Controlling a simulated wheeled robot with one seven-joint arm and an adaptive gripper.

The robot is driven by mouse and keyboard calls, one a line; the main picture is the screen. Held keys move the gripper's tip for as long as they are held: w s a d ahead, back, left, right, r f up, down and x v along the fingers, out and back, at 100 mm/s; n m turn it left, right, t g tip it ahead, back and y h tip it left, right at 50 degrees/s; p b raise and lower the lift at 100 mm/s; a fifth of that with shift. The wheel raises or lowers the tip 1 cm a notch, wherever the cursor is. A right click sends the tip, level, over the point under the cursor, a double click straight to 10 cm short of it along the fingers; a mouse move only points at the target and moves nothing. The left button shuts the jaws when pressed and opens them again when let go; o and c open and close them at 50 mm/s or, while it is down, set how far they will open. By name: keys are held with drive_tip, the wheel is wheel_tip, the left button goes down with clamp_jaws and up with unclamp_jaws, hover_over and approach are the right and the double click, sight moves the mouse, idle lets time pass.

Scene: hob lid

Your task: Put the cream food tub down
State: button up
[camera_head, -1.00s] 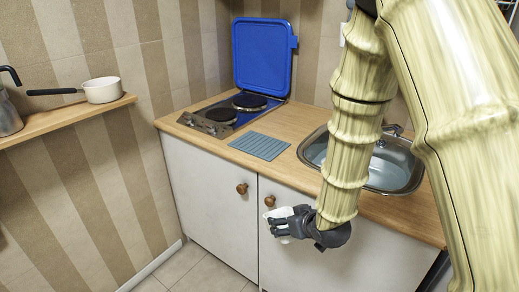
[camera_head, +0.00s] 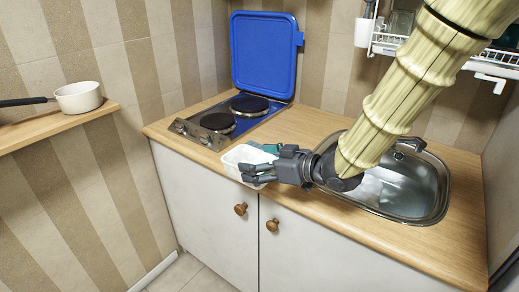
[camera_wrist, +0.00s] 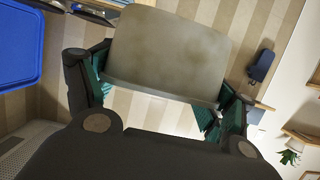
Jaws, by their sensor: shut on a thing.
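The cream food tub (camera_head: 236,159) is a small, pale, open-topped box in my gripper. My gripper (camera_head: 256,164) is shut on it, with its fingers on two sides. The tub appears over the front edge of the wooden worktop, just in front of the hob. I cannot tell whether it touches the worktop. In the wrist view the tub (camera_wrist: 168,48) sits between the teal-padded fingers of my gripper (camera_wrist: 158,92).
The blue-grey mat is mostly hidden by my gripper. The sink (camera_head: 405,185) is at the right. A white pot (camera_head: 80,98) stands on the left shelf (camera_head: 60,132).

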drive_tip(key=w+d, duration=0.1)
drive_tip(key=w, duration=0.4)
drive_tip(key=w+f+p, duration=0.1)
drive_tip(key=w, duration=0.4)
drive_tip(key=w+d+p, duration=0.1)
drive_tip(key=w, duration=0.4)
drive_tip(key=shift+w+d+f, duration=0.15)
drive_tip(key=shift+w+d, duration=0.2)
drive_tip(key=shift+w, duration=0.05)
drive_tip(key=shift+w+f, duration=0.15)
drive_tip(key=shift+f, duration=0.1)
drive_tip(key=shift+f+p, duration=0.3)
drive_tip(key=shift+f, duration=1.25)
drive_tip(key=shift+f, duration=0.2)
drive_tip(key=o, duration=1.1)
drive_tip(key=shift+c, duration=0.2)
drive_tip(key=shift+r, duration=0.25)
drive_tip(key=v, duration=1.2)
drive_tip(key=shift+b, duration=0.45)
